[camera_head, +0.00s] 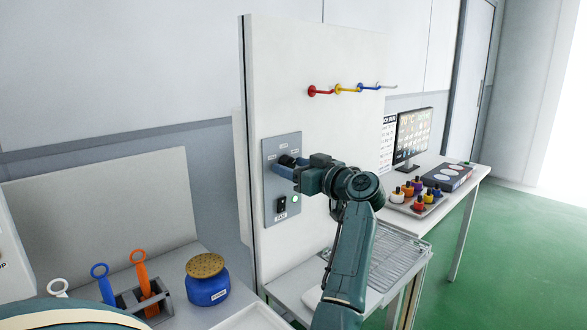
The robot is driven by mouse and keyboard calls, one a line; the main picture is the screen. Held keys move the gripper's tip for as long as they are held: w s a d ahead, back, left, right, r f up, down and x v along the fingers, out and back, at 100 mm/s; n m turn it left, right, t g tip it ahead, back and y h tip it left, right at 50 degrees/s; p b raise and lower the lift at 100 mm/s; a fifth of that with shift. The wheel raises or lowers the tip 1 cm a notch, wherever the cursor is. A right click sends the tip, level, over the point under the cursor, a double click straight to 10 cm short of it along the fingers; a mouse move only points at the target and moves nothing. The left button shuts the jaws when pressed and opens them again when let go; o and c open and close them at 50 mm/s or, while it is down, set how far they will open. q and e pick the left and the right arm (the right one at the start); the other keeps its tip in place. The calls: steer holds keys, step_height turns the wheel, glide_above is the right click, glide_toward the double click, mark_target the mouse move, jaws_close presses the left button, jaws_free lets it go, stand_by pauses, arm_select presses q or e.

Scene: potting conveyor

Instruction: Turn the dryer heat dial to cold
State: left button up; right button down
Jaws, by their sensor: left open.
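A grey control panel (268,205) is mounted on the white upright board. A dark round dial (287,160) sits in its upper part, partly hidden by my gripper. The small labels around the dial are too small to read, so its setting cannot be told. My left gripper (284,168) is open at the dial, with its bluish fingers close to the panel face. Whether the fingers touch the dial cannot be told. My right gripper is not in view.
A black switch (281,205) and a pale green-lit button (294,198) sit below the dial. Coloured hooks (345,90) stick out higher up. A blue jar (207,283) and a tool holder (128,300) stand at lower left. A wire rack (398,262) lies right of my arm.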

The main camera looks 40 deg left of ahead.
arm_select(q)
steer(key=c, duration=1)
steer(key=shift+o, duration=0.2)
